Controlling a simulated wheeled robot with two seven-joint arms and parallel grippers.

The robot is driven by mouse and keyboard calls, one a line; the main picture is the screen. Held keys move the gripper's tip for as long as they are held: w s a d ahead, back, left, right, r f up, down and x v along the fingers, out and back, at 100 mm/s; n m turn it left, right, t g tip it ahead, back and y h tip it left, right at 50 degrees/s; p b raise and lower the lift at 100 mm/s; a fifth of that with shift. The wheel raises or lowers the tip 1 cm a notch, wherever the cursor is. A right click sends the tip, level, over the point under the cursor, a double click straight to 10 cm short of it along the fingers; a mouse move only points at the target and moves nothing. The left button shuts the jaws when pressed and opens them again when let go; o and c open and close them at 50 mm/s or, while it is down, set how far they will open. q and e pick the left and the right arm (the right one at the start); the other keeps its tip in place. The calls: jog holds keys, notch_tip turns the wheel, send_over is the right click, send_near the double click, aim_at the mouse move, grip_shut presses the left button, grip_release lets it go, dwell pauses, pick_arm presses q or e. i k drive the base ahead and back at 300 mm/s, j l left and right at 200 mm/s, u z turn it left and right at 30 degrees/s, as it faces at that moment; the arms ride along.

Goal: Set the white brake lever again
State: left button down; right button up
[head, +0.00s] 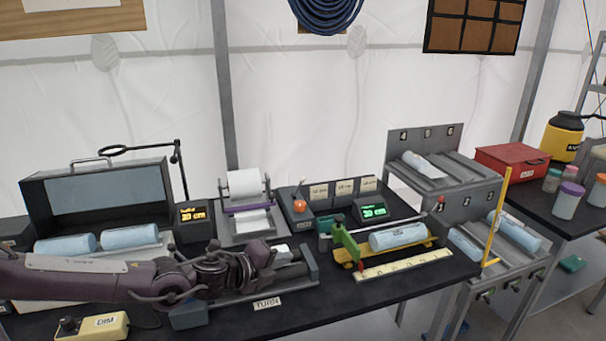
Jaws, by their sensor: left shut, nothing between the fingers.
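My left arm comes in from the left, low over the dark bench. Its gripper (292,262) is shut and empty, over the grey device behind the TURN label (267,303). A small pale piece (281,249) shows right at the gripper; I cannot tell whether it is the white brake lever or whether the gripper touches it. My wrist and forearm hide much of this device, so the lever's position cannot be read. My right gripper is not in view.
Right of the gripper, a yellow cradle holds a light-blue roll (398,236) beside a pale ruler strip (403,265). A DIM box (92,326) lies front left. A numbered rack (440,180) stands right.

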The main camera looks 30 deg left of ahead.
aim_at(302, 179)
jog(key=i+j, duration=1)
